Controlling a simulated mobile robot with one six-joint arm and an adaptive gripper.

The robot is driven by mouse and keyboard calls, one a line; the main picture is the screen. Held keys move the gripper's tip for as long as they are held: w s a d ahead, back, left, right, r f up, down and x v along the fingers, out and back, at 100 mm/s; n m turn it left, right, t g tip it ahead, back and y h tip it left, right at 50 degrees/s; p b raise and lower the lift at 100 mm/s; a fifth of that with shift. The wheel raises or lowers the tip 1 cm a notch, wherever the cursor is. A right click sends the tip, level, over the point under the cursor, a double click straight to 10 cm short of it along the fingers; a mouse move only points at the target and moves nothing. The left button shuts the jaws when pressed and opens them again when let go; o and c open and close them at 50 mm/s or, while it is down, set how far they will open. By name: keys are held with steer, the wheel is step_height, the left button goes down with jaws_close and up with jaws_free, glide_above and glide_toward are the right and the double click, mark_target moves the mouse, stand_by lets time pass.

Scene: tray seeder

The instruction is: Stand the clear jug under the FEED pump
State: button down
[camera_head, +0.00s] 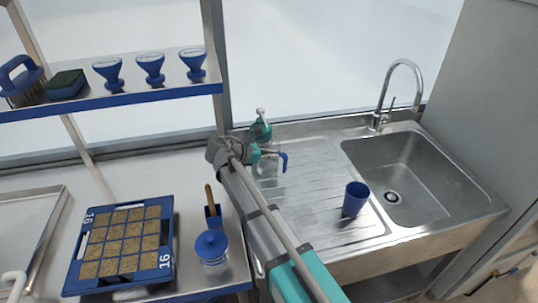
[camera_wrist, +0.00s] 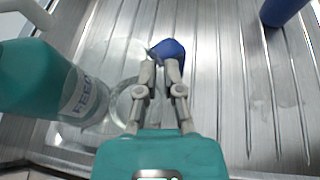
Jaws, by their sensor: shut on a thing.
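The teal FEED pump bottle (camera_head: 260,130) stands on the steel drainboard at the back, its label readable in the wrist view (camera_wrist: 85,97). Its pale pump spout (camera_wrist: 28,10) shows at the top left of the wrist view. The clear jug (camera_head: 268,168) is beside the bottle, with a blue handle (camera_head: 284,160); its clear rim or wall shows faintly in the wrist view (camera_wrist: 122,98). My gripper (camera_wrist: 160,72) is shut on the blue handle (camera_wrist: 170,47). I cannot tell whether the jug's base touches the drainboard, or whether its mouth is under the spout.
A blue cup (camera_head: 355,199) stands on the drainboard (camera_head: 315,180) near the sink basin (camera_head: 430,185). A tap (camera_head: 400,85) rises behind. On the left are a blue seed tray (camera_head: 165,225), a blue-lidded jar (camera_head: 211,246) and a shelf (camera_head: 130,95) with funnels.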

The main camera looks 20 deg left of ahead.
steer(key=shift+f+b, duration=0.55)
stand_by(0.4)
steer(key=c, duration=0.7)
jaws_free()
